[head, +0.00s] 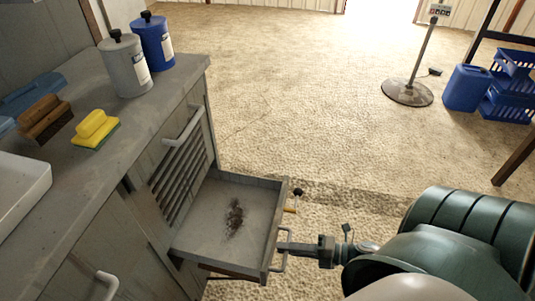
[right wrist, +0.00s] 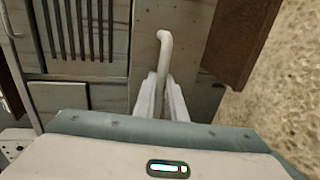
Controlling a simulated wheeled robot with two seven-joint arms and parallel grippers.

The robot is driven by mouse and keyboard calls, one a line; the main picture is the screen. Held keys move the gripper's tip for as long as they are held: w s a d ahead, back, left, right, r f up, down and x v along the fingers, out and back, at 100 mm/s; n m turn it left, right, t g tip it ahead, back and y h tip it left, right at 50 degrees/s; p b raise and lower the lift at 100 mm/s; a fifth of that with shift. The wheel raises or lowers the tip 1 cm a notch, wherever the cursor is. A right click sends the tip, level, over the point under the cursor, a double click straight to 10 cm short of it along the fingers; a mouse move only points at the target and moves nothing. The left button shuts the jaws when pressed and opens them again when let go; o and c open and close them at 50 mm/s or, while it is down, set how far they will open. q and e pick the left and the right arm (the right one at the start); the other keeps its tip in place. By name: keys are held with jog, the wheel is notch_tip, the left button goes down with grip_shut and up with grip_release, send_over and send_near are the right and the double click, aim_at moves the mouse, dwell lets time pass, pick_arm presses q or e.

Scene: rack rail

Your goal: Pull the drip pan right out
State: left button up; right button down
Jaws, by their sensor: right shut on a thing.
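The drip pan (head: 205,240) is a shallow grey tray with a dark stain on its floor. It sticks well out of the cabinet front, below the slatted vent panel (head: 180,180); whether its rear end is still inside is hard to tell. A pale bar handle (head: 283,262) is on its outer end. My right gripper (head: 284,247) is shut on this handle, reaching in from the right. In the right wrist view, its two pale fingers (right wrist: 163,100) close on either side of a pale handle (right wrist: 165,45). My left gripper is not in view.
The worktop (head: 130,130) holds a grey canister (head: 124,68), a blue canister (head: 153,42), a yellow sponge (head: 94,127) and a brown brush (head: 45,117). A stand (head: 408,92) and blue crates (head: 506,100) are far right.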

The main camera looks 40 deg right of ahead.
jog(key=shift+s+d, duration=0.4)
jog(key=shift+s, duration=0.1)
jog(key=c, duration=1.8)
grip_release()
jog(key=v, duration=1.7)
jog(key=shift+s, duration=0.25)
jog(key=shift+d, duration=0.1)
